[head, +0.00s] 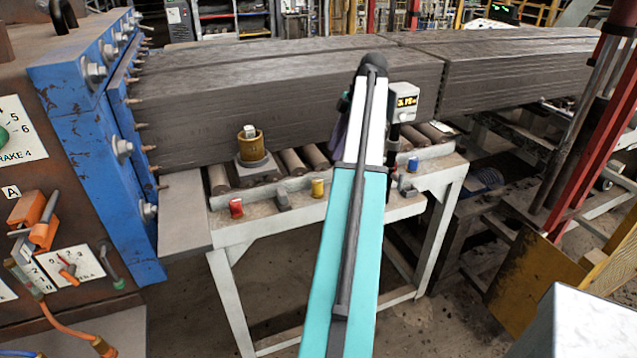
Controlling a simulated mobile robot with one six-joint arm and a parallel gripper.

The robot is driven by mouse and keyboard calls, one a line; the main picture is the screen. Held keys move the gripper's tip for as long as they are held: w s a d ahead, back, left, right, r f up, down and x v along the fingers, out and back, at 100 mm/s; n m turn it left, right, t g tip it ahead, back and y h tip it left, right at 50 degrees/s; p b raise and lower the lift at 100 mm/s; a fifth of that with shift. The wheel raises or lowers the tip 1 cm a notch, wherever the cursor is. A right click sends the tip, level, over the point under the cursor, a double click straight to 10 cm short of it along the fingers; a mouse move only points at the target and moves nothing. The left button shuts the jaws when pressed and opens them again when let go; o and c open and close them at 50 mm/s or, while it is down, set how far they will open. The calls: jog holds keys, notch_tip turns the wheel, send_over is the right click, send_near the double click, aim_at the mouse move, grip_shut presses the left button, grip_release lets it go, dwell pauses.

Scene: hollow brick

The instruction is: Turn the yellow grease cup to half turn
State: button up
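The yellow grease cup (318,188) is a small yellow cylinder on the front rail of the pale roller table, left of my arm. A red cup (236,207) sits further left on the same rail, and a blue cup (413,163) sits to the right, beyond my arm. The turn position of the yellow cup is too small to read. My teal and white arm rises through the middle of the view to a dark joint above the table.
A brass-coloured fitting (251,146) stands behind the rail on the left. Small grey blocks (283,199) sit between the cups. A display box (404,101) shows right of my arm. Long dark brick columns (290,95) lie behind. A blue machine plate (95,150) borders the left.

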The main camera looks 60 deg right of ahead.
aim_at(319, 181)
jog(key=shift+w+a+f, duration=0.1)
jog(key=shift+w+f, duration=0.05)
jog(key=shift+p+x, duration=2.2)
jog(key=shift+x, duration=4.55)
jog(key=c, duration=0.6)
jog(key=shift+c, duration=0.9)
